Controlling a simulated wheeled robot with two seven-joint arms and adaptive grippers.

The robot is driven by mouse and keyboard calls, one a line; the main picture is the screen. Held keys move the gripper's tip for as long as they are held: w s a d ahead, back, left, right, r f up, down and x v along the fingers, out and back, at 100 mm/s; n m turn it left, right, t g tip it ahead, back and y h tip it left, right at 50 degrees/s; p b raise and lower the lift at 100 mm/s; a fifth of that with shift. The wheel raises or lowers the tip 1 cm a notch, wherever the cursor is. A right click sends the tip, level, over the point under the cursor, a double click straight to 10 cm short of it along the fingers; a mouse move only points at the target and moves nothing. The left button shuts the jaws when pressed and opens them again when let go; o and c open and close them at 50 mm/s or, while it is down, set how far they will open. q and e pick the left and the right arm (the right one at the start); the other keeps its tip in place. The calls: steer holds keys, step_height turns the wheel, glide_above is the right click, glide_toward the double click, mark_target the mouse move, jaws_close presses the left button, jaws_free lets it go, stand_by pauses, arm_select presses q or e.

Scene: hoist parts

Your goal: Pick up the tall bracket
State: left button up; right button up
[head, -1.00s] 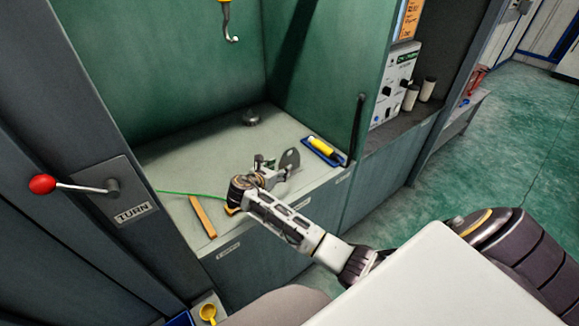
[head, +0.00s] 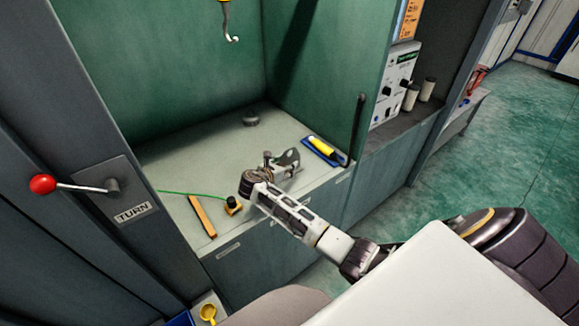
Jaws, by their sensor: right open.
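A grey metal bracket (head: 291,157) stands on the pale bench top inside the green booth, right of the middle. Its rounded upper part shows, and my right gripper hides part of its lower left side. My right gripper (head: 274,164) is open and reaches in from the lower right, right beside the bracket. Whether the fingers touch the bracket or lie around it, I cannot tell. My left gripper is out of view.
A blue tray (head: 326,154) with a yellow cylinder lies right of the bracket. A round grey piece (head: 250,121) sits at the back. A hook (head: 231,30) hangs above.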

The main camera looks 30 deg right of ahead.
mark_target(290, 161)
steer(key=shift+x, duration=1.2)
jaws_close()
